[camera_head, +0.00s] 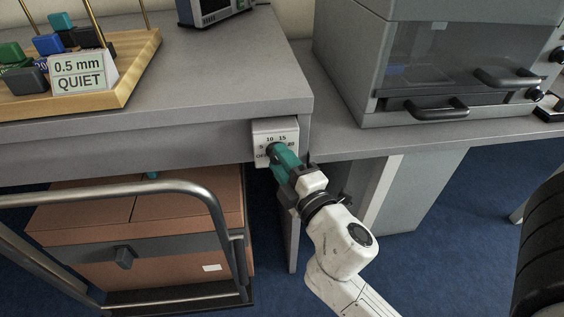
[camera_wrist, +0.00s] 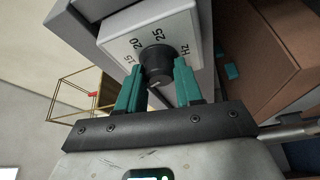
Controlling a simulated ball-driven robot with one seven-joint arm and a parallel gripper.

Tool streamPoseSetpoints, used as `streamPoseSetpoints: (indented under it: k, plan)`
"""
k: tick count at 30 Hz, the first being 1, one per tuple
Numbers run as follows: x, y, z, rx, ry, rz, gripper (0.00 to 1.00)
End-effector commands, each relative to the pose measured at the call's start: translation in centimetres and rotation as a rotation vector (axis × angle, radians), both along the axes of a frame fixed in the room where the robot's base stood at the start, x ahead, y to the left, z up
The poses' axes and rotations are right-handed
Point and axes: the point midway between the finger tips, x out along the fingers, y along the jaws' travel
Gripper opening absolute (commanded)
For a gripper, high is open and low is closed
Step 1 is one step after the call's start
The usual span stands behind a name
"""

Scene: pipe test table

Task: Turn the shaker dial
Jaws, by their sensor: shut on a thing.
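The shaker dial (camera_wrist: 157,62) is a dark round knob on a pale control box (camera_wrist: 118,27). In the wrist view the box face shows the numbers 15, 20 and 25 and the letters Hz. A light mark shows on the knob's near edge. In the head view the box (camera_head: 261,129) is fixed at the right end of the table's front edge, with 10 and 15 readable along its top. My gripper (camera_head: 277,157) reaches it from the front, and its teal fingers cover most of the knob there. In the wrist view my gripper (camera_wrist: 160,72) is shut on the dial, one finger each side.
A wooden tray (camera_head: 123,93) with coloured blocks and a sign reading "0.5 mm QUIET" (camera_head: 83,73) stands at left. A metal trolley (camera_head: 215,196) with brown boxes (camera_head: 182,218) stands below the table. A grey oven-like machine (camera_head: 350,72) stands at right.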

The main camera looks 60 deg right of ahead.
Motion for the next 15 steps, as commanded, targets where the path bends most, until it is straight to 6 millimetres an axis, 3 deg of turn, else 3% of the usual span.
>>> streamPoseSetpoints:
  k: [1, 2, 3, 9, 15]
  plan:
    - [-0.07, -0.13, -0.14, 0.001, 0.004, -0.004, 0.05]
    - [-0.07, -0.12, -0.15, 0.001, 0.004, -0.004, 0.38]
    - [-0.05, -0.11, -0.14, 0.001, 0.004, -0.003, 0.42]
    - [-0.03, -0.06, -0.08, 0.000, 0.002, -0.002, 0.61]
    - [-0.03, -0.03, -0.05, 0.000, 0.001, -0.001, 0.61]
